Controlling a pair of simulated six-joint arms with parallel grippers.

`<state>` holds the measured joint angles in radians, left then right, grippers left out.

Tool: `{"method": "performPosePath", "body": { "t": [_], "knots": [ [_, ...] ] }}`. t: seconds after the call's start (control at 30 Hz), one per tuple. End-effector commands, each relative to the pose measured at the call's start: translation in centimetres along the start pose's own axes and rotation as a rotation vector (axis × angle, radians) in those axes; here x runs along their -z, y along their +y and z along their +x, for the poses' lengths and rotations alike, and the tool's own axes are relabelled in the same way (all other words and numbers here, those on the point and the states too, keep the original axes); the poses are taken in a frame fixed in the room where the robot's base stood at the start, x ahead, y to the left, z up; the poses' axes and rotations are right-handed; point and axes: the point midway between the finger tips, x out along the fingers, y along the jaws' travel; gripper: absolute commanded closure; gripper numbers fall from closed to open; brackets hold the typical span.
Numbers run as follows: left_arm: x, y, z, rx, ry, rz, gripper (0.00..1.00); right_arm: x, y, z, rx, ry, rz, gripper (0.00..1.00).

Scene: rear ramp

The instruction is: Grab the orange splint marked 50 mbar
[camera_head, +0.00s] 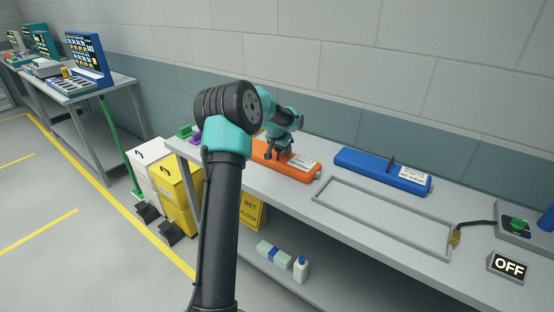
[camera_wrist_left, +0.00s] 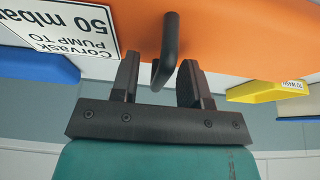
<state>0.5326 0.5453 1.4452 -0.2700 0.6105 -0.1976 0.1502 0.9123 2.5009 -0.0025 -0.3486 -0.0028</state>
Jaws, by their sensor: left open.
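The orange splint (camera_head: 296,172) lies on the grey bench, with a white label at its right end. In the left wrist view the orange splint (camera_wrist_left: 230,30) fills the top, and its label (camera_wrist_left: 65,22) reads, upside down, "Corvask PUMP TO 50 mbar". A dark bent handle (camera_wrist_left: 170,45) stands out from it. My left gripper (camera_head: 278,154) is at the splint from above. In the wrist view my left gripper (camera_wrist_left: 158,80) is open, with the handle's bar between its fingers and gaps showing beside it. My right gripper is not in view.
A blue splint (camera_head: 375,168) with a handle and label lies to the right. An empty grey frame (camera_head: 345,205) lies in front of it. A switch box (camera_head: 518,228) and an OFF sign (camera_head: 508,267) are at the right. The wall runs close behind the bench.

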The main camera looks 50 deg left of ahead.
Motion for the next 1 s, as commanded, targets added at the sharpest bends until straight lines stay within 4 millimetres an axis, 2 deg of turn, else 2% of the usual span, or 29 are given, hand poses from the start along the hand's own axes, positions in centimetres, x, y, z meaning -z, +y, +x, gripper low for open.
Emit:
{"method": "performPosePath", "body": {
  "t": [0.27, 0.7, 1.0],
  "knots": [
    [0.00, 0.01, -0.01, 0.000, 0.000, 0.000, 0.59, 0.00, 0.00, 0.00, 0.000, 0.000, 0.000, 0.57],
    [0.00, 0.01, -0.02, 0.000, 0.000, 0.000, 1.00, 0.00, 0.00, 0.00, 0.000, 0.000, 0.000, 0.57],
    [0.00, 0.01, -0.03, 0.000, 0.000, 0.000, 1.00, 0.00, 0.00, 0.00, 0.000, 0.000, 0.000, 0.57]
  ]
}}
